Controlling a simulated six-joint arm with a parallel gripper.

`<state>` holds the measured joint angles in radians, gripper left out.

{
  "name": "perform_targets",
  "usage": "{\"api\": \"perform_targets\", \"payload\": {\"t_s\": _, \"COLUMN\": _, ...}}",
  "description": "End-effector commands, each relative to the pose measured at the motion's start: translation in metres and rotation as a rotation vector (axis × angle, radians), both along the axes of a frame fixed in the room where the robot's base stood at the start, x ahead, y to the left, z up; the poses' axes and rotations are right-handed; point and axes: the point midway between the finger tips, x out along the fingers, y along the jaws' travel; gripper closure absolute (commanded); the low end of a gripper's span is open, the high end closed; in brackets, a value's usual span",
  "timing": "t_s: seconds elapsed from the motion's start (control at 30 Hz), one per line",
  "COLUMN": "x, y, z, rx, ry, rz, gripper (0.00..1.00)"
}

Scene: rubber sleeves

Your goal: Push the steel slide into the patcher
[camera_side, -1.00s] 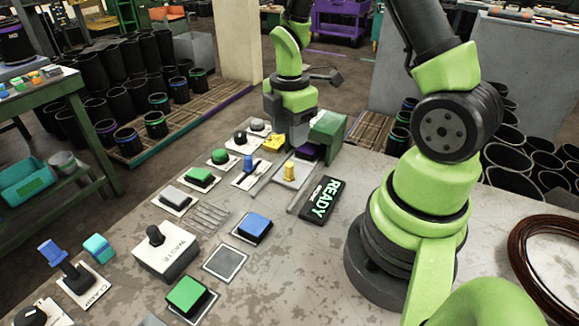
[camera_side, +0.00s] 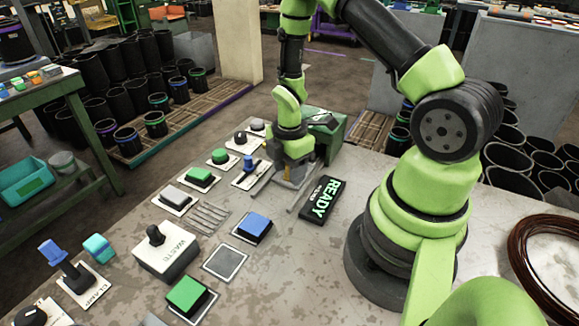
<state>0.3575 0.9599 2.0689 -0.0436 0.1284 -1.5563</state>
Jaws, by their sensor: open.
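The steel slide (camera_side: 285,184) lies on its rails in front of the patcher. The patcher is a green box (camera_side: 329,128) with an opening facing the slide, now partly hidden behind my arm. My gripper (camera_side: 296,171) is open, pointing down, low over the slide at its yellow knob. The knob is mostly hidden by my gripper, so I cannot tell whether the fingers touch it or stand around it.
A black READY sign (camera_side: 321,200) lies close to the right of the rails. A blue-handled lever (camera_side: 248,168) and a green button (camera_side: 199,176) stand to the left. A blue button (camera_side: 254,226) and a black-knobbed WASTE box (camera_side: 164,250) are nearer the camera.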

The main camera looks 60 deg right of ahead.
Motion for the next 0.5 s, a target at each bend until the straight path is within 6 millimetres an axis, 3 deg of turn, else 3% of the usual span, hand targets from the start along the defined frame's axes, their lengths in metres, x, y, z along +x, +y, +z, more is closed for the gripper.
{"api": "perform_targets", "payload": {"t_s": 0.03, "x": 0.000, "y": 0.000, "z": 0.000, "rx": 0.000, "ry": 0.000, "rz": 0.000, "gripper": 0.55}}
{"api": "perform_targets", "payload": {"t_s": 0.23, "x": 0.000, "y": 0.000, "z": 0.000, "rx": 0.000, "ry": 0.000, "rz": 0.000, "gripper": 1.00}}
{"api": "perform_targets", "payload": {"t_s": 0.37, "x": 0.000, "y": 0.000, "z": 0.000, "rx": 0.000, "ry": 0.000, "rz": 0.000, "gripper": 1.00}}
{"api": "perform_targets", "payload": {"t_s": 0.5, "x": 0.001, "y": -0.017, "z": 0.000, "rx": -0.001, "ry": -0.002, "rz": -0.006, "gripper": 1.00}}
